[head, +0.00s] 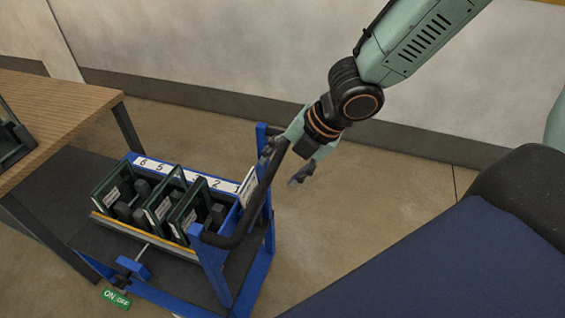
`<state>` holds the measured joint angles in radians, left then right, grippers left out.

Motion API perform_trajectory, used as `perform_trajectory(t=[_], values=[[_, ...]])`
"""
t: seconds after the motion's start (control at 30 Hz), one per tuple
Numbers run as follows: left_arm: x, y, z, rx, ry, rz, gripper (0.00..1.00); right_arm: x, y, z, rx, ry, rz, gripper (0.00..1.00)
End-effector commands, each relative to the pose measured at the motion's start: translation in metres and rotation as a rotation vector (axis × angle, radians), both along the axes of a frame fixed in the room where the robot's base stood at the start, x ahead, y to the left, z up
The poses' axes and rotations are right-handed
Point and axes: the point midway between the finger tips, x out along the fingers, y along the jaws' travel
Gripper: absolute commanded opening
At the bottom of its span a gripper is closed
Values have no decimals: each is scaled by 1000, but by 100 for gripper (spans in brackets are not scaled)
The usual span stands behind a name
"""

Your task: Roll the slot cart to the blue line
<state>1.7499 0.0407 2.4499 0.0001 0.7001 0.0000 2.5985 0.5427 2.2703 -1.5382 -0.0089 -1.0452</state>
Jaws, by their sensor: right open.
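The slot cart (219,270) has a blue frame and stands at the lower left. Its numbered slots hold several dark green-framed cases with black parts. A black push handle (256,197) runs along its right side. My right gripper (283,167) is open at the far end of this handle. One finger shows left of the bar and the other right of it; I cannot tell whether they touch it. My left gripper is not in view. No blue line is visible on the floor.
A wooden-topped table (60,108) with dark legs stands left of the cart, with a dark-framed case (14,140) on it. A green ON/OFF label (116,299) shows low on the cart. A wall closes off the back; bare floor (370,190) lies right of the cart.

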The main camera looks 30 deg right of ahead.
Motion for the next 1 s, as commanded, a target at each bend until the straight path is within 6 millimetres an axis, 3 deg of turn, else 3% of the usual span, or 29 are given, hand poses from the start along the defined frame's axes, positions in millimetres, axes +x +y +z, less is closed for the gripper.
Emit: perform_trajectory(t=[0.27,1.0], values=[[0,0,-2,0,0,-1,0,-1,-2,-7,-38,-12,67,57],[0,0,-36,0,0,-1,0,30,24,-83,-40,-14,71,57]])
